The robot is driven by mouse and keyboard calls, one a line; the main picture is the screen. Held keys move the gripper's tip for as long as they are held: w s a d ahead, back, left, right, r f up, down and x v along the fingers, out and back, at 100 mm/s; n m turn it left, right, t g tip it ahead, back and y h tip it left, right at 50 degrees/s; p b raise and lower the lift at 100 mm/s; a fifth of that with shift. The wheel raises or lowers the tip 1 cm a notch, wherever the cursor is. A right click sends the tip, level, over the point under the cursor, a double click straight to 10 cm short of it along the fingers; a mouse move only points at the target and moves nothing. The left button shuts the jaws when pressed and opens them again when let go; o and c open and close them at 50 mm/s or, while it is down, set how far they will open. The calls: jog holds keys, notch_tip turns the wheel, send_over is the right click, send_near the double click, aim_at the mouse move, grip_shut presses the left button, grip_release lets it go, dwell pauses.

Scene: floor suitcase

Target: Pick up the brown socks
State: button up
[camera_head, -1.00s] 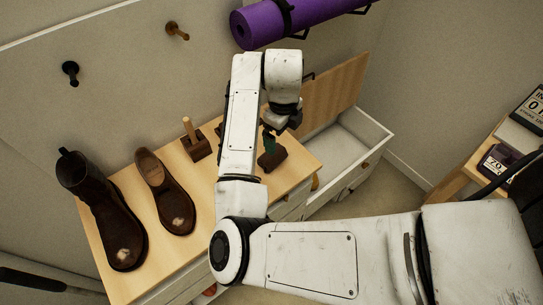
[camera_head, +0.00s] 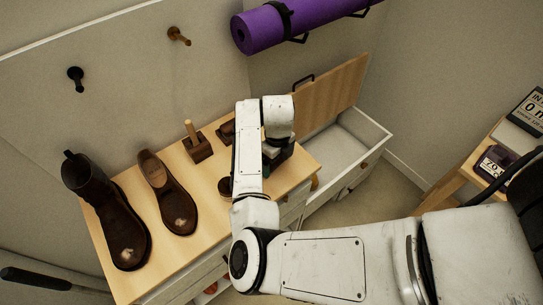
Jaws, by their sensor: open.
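I cannot clearly make out brown socks. My gripper (camera_head: 276,150) is open, low over the right end of the wooden bench top, and my arm hides most of it. A small dark brown item (camera_head: 286,160) lies beneath and beside it. I cannot tell whether they touch or whether this item is the socks. Another small brown item (camera_head: 226,131) lies on the bench left of my arm, and a round brown one (camera_head: 225,187) shows partly behind the arm.
A tall brown boot (camera_head: 112,215) and a brown shoe (camera_head: 168,195) stand on the bench top (camera_head: 205,225). A wooden block with a peg handle (camera_head: 197,145) stands behind. A purple rolled mat (camera_head: 262,30) hangs above.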

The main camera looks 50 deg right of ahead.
jog(key=shift+f, duration=0.4)
jog(key=shift+c, duration=0.2)
jog(key=c, duration=0.6)
jog(key=shift+c, duration=0.2)
jog(key=shift+r, duration=0.15)
